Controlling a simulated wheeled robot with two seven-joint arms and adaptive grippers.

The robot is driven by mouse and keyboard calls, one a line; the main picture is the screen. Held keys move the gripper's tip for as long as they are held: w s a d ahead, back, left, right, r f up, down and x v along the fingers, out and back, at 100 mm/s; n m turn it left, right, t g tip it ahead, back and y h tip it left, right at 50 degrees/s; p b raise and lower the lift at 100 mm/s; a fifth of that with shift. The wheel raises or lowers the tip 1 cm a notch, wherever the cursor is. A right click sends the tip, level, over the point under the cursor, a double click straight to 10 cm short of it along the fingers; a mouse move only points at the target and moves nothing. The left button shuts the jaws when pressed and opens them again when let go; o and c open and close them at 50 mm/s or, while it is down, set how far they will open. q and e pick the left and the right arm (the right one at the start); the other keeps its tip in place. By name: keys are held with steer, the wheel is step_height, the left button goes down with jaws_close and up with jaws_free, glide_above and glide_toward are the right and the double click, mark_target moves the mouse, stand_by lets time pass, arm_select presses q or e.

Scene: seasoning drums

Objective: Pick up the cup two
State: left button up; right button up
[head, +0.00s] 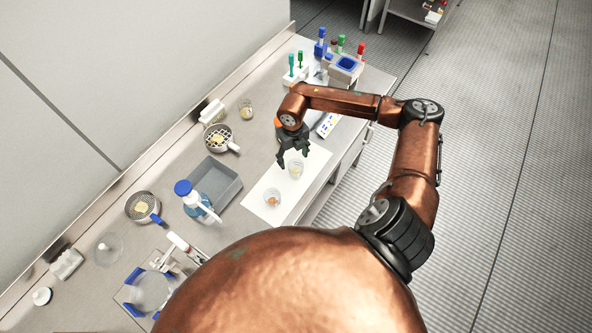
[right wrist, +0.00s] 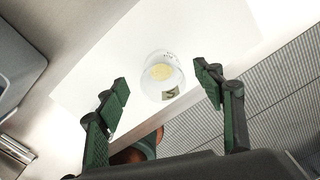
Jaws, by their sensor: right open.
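The farther cup (head: 296,170) holds something pale yellow. No label shows which one is cup two. My right gripper (head: 293,160) is open and empty, pointing down just above and beside the farther cup. In the right wrist view a clear cup (right wrist: 163,88) with yellow contents lies between the two spread fingers, apart from both. A small dark mark shows on its side. My left gripper is not in view.
Tube racks (head: 296,75) and a blue-topped box (head: 346,67) stand at the far end. The bench edge is right of the sheet.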

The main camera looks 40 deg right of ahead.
mark_target(295, 168)
steer(key=f, duration=0.2)
steer(key=s+f+p, duration=0.1)
steer(key=f, duration=0.2)
steer(key=shift+s+f+p, duration=0.1)
steer(key=shift+f+p, duration=0.2)
steer(key=shift+f, duration=0.25)
steer(key=c, duration=1.3)
steer(key=shift+o, duration=0.2)
steer(key=shift+r, duration=0.1)
